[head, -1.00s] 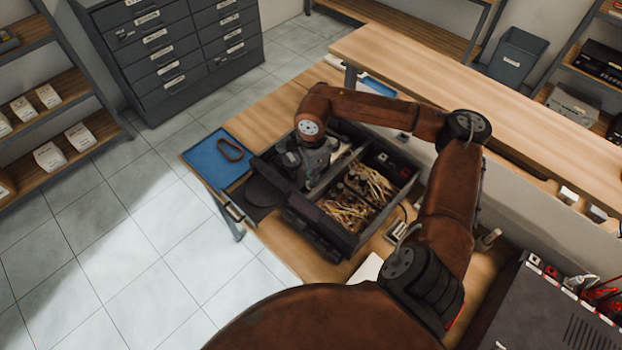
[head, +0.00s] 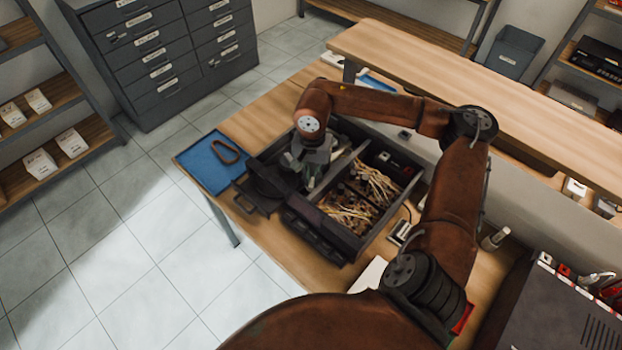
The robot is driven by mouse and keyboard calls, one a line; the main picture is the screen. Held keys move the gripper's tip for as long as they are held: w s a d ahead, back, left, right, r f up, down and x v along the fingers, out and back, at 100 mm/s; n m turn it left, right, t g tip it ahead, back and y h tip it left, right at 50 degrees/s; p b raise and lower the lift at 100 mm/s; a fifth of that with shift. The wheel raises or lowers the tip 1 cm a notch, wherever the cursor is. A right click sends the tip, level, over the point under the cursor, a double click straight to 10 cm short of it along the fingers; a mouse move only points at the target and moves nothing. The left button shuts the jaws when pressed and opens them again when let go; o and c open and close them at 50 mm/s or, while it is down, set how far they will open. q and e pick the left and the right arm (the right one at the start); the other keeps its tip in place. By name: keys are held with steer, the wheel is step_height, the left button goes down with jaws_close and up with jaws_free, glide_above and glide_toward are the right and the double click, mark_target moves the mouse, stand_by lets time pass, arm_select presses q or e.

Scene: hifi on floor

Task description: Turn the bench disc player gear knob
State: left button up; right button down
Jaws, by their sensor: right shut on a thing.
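The disc player (head: 325,243) is an open-topped dark case on the wooden bench, with tangled tan wiring and boards inside. Its dark disc tray (head: 262,187) sticks out on the left side, short of the bench edge. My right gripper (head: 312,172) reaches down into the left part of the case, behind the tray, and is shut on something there. The gear knob is hidden by the gripper, so I cannot make out its shape or angle. My left gripper is out of view.
A blue mat (head: 205,172) with a brown ring-shaped item (head: 227,152) lies at the bench's left corner. A raised wooden shelf (head: 470,85) runs behind. A dark grey device (head: 555,310) stands at lower right. Drawer cabinets (head: 165,60) stand on the floor beyond.

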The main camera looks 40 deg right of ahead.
mark_target(312, 181)
steer(key=n+b, duration=0.1)
steer(key=n, duration=0.5)
steer(key=shift+n+b, duration=0.3)
steer(key=shift+b, duration=0.05)
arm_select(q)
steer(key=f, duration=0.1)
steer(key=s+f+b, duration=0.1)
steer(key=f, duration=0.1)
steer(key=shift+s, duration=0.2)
arm_select(e)
steer(key=n, duration=0.5)
steer(key=shift+w+n, duration=0.1)
steer(key=shift+n, duration=0.2)
steer(key=shift+d, duration=0.1)
steer(key=c, duration=2)
jaws_free()
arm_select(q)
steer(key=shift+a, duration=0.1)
arm_select(e)
step_height(312, 181, up, 12)
